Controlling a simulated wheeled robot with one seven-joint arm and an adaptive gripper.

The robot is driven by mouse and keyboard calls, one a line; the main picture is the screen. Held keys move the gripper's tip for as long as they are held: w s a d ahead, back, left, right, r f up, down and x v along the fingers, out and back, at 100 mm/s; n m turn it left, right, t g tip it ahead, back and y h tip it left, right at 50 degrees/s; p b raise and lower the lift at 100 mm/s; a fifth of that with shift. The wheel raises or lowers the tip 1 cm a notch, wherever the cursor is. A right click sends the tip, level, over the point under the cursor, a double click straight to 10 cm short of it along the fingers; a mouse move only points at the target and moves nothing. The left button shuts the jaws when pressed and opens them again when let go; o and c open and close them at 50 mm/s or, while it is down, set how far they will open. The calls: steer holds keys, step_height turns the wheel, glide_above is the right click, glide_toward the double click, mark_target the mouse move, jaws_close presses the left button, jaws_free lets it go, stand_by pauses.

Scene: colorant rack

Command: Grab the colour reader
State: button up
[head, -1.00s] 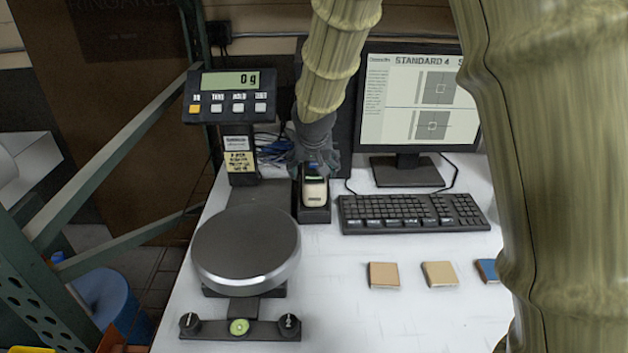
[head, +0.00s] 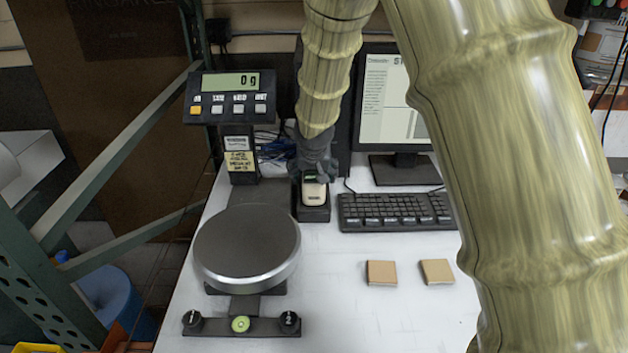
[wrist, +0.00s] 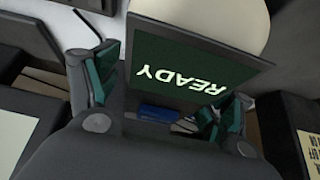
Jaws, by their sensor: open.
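The colour reader (head: 315,192) is a small cream device with a dark top. It stands upright in a black holder (head: 314,214) at the back of the white table. In the wrist view the reader's dark green screen (wrist: 190,73) reads "READY", upside down, close up. My gripper (head: 314,172) is at the reader's top, just behind it in the head view. In the wrist view my gripper (wrist: 165,98) is open, with one finger on each side of the screen. I cannot tell whether the fingers touch the reader. The arm hides part of what lies behind.
A scale with a round plate (head: 246,243) and a display (head: 231,96) stands left of the reader. A keyboard (head: 395,211) and monitor (head: 385,110) are to its right. Sample tiles (head: 382,273) lie in front. A green metal frame (head: 115,150) borders the left.

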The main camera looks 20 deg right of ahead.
steer(key=c, duration=1.6)
steer(key=shift+r, duration=0.15)
steer(key=shift+r, duration=0.6)
steer(key=shift+b+v, duration=0.75)
steer(key=shift+v, duration=0.4)
steer(key=s+r+b, duration=0.1)
steer(key=s+b, duration=0.2)
steer(key=s, duration=1.2)
steer(key=shift+a+r, duration=0.3)
steer(key=shift+a, duration=0.1)
